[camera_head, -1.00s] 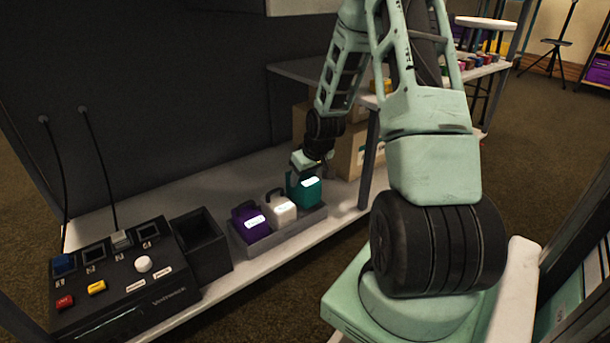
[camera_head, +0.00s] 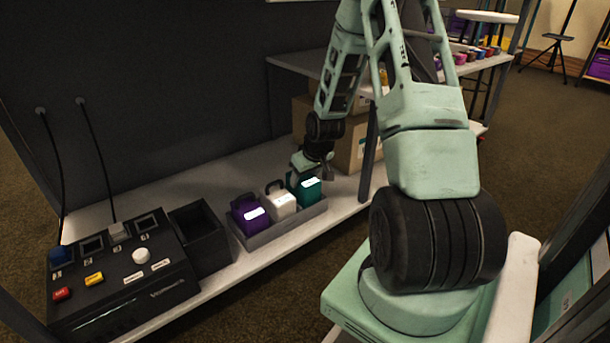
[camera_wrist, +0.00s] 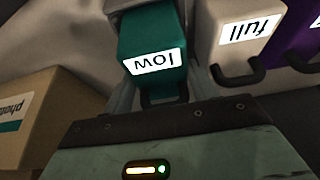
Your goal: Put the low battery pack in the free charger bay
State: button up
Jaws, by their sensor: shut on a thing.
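The teal battery pack (camera_head: 309,189), labelled "low" in the wrist view (camera_wrist: 152,64), is at the right end of a grey tray (camera_head: 262,238). My gripper (camera_head: 307,170) is at its top and shut on its handle; the fingers are partly hidden in the wrist view. I cannot tell whether the pack is clear of the tray. A white pack (camera_head: 281,205) labelled "full" (camera_wrist: 240,32) and a purple pack (camera_head: 248,214) stand beside it. The black charger (camera_head: 125,275) is at far left: bay one holds blue, bay three something pale; bays two (camera_head: 93,245) and four (camera_head: 146,223) look dark and empty.
An open black bin (camera_head: 203,240) stands between the charger and the tray. Cardboard boxes (camera_head: 350,150) and a table leg (camera_head: 369,150) are close behind and right of my gripper. Two cables hang behind the charger. The white shelf (camera_head: 175,188) behind the bin is clear.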

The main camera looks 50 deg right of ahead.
jog(key=shift+f, duration=0.6)
jog(key=shift+b, duration=0.3)
jog(key=o, duration=1.5)
jog(key=shift+o, duration=0.5)
jog(key=shift+f, duration=0.1)
jog(key=p+v, duration=1.1)
jog(key=v, duration=0.6)
jog(key=shift+s+p, duration=0.2)
jog(key=shift+p, duration=0.2)
jog(key=shift+a, duration=0.1)
